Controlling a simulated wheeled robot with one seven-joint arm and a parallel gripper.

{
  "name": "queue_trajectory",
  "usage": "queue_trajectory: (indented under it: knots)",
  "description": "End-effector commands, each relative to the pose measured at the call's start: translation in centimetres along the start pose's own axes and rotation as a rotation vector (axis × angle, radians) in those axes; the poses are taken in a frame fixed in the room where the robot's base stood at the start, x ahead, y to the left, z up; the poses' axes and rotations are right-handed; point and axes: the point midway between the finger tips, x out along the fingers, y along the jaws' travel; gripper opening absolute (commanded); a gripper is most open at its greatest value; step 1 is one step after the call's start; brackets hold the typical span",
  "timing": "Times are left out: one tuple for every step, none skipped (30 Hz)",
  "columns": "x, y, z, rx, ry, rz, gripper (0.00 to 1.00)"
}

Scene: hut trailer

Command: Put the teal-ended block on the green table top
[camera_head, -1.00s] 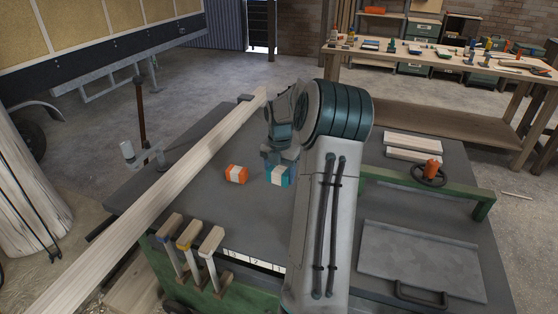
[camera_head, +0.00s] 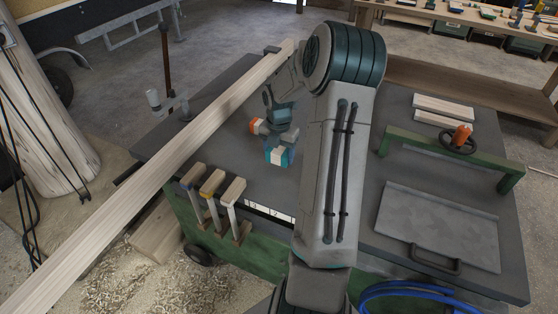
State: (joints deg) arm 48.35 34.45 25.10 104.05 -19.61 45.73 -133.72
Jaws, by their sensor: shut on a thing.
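The teal-ended block (camera_head: 279,153), pale in the middle, is held in my gripper (camera_head: 280,141). My gripper points down and is shut on it. The block looks a little above the dark grey table top (camera_head: 237,150), though the exact gap is hard to judge. The table has a green side frame (camera_head: 262,228); its top looks grey, not green. An orange-ended block (camera_head: 257,126) sits on the top just behind and left of my gripper, which partly hides it.
A long timber beam (camera_head: 170,165) crosses the table's left side. At right are a green rail (camera_head: 440,155), a metal plate with a handle (camera_head: 437,222) and pale planks (camera_head: 443,108). A blue hose (camera_head: 405,290) lies at the front.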

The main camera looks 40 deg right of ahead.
Motion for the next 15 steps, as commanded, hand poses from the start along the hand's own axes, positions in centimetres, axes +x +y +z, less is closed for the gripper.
queue_trajectory:
  knots:
    - [0.3,0.0,-0.1,-0.001,0.001,-0.001,0.40]
    - [0.6,0.1,-0.1,-0.001,0.001,-0.001,0.40]
    - [1.1,0.1,-0.1,0.000,0.002,-0.001,0.40]
    - [1.6,0.1,-0.1,0.000,0.003,-0.001,0.40]
    - [2.0,0.0,-0.1,0.000,0.004,-0.002,0.40]
    - [2.7,0.1,-0.1,0.000,0.003,-0.001,0.40]
    - [3.1,0.1,-0.1,0.000,0.003,-0.001,0.40]
    - [3.5,0.1,-0.1,-0.001,0.003,-0.001,0.40]
    - [3.8,0.1,-0.1,-0.002,0.001,0.000,0.40]
    - [3.9,0.1,-0.1,-0.002,0.000,0.000,0.40]
    - [4.0,0.1,-0.1,-0.002,0.000,0.000,0.40]
    - [3.9,0.1,-0.1,-0.002,-0.001,0.000,0.40]
    - [3.9,0.1,0.0,-0.001,-0.001,0.000,0.40]
    - [3.9,0.1,0.0,-0.001,-0.001,0.000,0.40]
    - [3.9,0.1,0.0,-0.001,-0.001,0.000,0.40]
